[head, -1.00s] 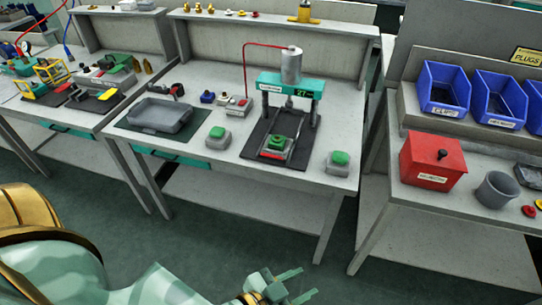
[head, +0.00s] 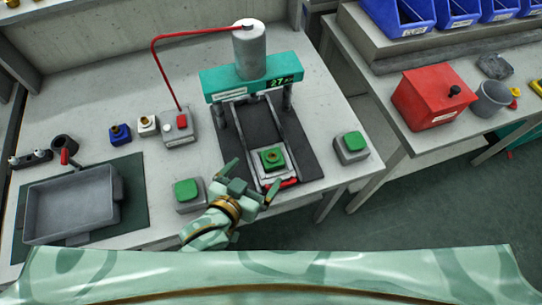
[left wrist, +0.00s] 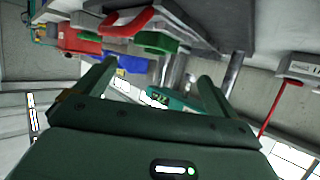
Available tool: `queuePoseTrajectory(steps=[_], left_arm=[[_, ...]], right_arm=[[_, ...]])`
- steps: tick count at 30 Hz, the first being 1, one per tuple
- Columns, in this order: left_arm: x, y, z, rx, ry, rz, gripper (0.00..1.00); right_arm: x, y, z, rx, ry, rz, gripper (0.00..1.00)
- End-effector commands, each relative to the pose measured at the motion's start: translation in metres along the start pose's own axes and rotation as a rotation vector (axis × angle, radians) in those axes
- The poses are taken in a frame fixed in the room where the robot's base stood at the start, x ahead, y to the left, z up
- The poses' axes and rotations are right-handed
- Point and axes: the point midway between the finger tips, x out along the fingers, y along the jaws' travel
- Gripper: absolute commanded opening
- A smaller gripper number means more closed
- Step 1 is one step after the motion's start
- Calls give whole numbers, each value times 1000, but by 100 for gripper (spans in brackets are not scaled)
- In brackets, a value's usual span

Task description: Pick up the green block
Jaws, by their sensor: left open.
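The green block (head: 272,158), with a small brown centre, sits in a light metal holder with a red front handle (head: 281,184), on the dark bed of the press. My left gripper (head: 252,181) is open and empty, just in front of the block and slightly left, its fingers spread toward it. The left wrist view looks along the open fingers (left wrist: 155,86). There the red handle (left wrist: 127,22) and a green piece (left wrist: 157,42), probably the block, show above the fingertips, apart from them. My right gripper is not in view.
The teal press (head: 252,78) stands over the bed behind the block. Green-topped button boxes stand left (head: 188,194) and right (head: 351,148) of the bed. A grey tray (head: 72,203) lies at left. A red box (head: 432,95) is on the right table.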

Motion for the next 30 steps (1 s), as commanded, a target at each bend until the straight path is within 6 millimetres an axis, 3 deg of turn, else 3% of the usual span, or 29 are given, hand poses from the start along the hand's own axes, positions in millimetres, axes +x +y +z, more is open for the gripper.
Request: queuePoseTrajectory(steps=[16, 25, 26, 30], left_arm=[[72, 5, 4, -2, 0, 1, 95], [79, 4, 3, -1, -1, 0, 95], [79, 4, 3, -1, 0, 0, 90], [78, 4, 3, -1, 0, 0, 51]], right_arm=[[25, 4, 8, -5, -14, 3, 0], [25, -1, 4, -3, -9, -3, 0], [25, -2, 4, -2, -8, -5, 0], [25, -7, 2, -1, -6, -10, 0]])
